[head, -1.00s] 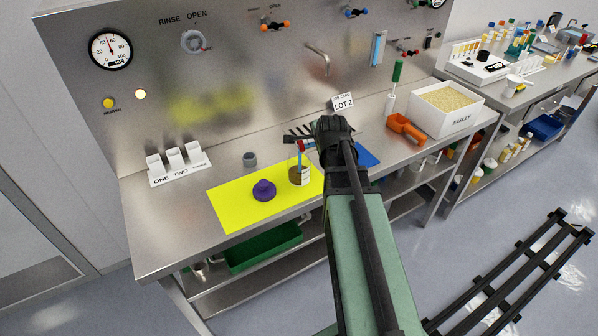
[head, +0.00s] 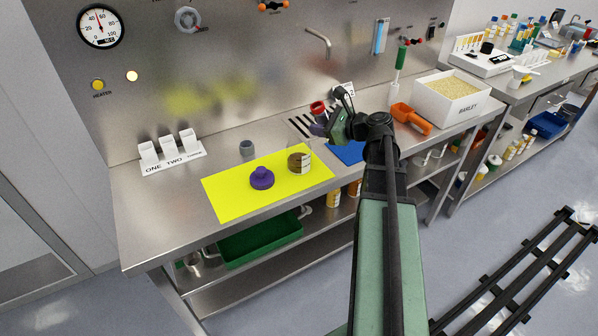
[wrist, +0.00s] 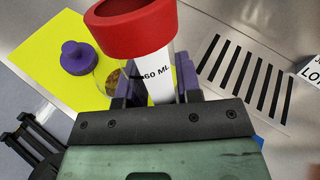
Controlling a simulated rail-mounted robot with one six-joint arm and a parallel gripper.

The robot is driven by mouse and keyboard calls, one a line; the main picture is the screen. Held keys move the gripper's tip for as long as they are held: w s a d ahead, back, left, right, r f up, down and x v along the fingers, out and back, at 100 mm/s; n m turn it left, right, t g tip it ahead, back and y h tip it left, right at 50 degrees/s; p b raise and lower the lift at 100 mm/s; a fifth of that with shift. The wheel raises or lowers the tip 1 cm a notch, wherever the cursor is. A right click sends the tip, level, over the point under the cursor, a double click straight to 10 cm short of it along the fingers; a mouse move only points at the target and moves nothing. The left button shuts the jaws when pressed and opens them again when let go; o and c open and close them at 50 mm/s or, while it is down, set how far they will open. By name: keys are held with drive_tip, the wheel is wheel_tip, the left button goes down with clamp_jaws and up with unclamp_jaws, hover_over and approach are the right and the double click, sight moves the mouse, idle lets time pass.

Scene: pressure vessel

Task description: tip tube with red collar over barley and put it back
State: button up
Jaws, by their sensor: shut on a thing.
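My gripper (head: 319,127) is shut on the tube with the red collar (head: 317,107). It holds the tube over the slotted black-and-white area near the back of the bench. In the wrist view the red collar (wrist: 135,28) is large and close, and a label on the clear tube (wrist: 157,75) reads "60 ML". Purple finger pads (wrist: 186,78) flank the tube; its lower end is hidden. The white barley box (head: 447,108), full of pale grain, stands at the right end of the bench, apart from the tube.
A glass beaker with brown contents (head: 299,160) and a purple lidded thing (head: 262,178) stand on the yellow mat (head: 225,200). An orange scoop (head: 410,118) lies beside the barley box. A blue mat (head: 345,152) lies below my gripper. A white holder (head: 172,160) stands left.

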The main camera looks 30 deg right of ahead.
drive_tip(key=f+m+t+y+b, duration=0.1)
drive_tip(key=b, duration=0.1)
drive_tip(key=d+f+m+t+y+b, duration=0.1)
drive_tip(key=b, duration=0.2)
drive_tip(key=shift+s+f+m, duration=0.1)
drive_tip(key=shift+f+m, duration=0.2)
wheel_tip(320, 180, up, 4)
drive_tip(key=p, duration=0.3)
drive_tip(key=shift+r+p, duration=0.2)
drive_tip(key=shift+p, duration=0.2)
drive_tip(key=shift+f, duration=0.2)
